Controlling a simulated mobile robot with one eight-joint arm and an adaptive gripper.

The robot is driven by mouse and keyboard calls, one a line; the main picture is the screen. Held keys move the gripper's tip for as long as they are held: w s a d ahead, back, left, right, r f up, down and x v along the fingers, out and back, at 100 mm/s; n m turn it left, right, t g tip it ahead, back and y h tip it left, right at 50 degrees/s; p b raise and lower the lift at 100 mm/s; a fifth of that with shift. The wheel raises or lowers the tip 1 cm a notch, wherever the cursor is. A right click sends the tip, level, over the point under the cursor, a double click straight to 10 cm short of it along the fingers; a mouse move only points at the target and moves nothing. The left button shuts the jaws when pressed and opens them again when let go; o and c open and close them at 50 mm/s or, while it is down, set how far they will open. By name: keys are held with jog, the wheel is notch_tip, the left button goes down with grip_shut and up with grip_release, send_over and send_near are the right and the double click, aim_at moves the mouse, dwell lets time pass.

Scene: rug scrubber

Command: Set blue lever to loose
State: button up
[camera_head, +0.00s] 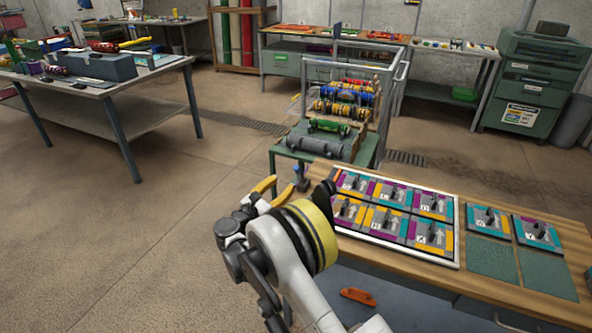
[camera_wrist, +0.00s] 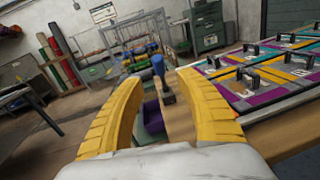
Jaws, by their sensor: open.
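The blue lever (camera_wrist: 158,66) stands upright on a dark mount at the wooden bench's left end, between and beyond my two fingers in the wrist view. In the head view it is small, beside the left edge of the tile tray (camera_head: 300,170). Any loose or tight marking is too small to read. My gripper (camera_head: 272,192) has two yellow fingers spread open and empty. It is left of the lever and appears apart from it. My wrist partly hides the bench corner.
A white-framed tray (camera_head: 455,230) of coloured tiles with dark handles lies on the wooden bench (camera_head: 480,290), with more tiles to its right. A green cart (camera_head: 362,158) with rollers stands behind. A grey table (camera_head: 110,95) stands at left. The floor between is clear.

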aim_at(296, 172)
jog(key=b+x, duration=0.3)
jog(key=x, duration=0.7)
jog(key=shift+w+f, duration=0.2)
jog(key=shift+w, duration=0.1)
jog(key=shift+a, duration=0.1)
grip_shut()
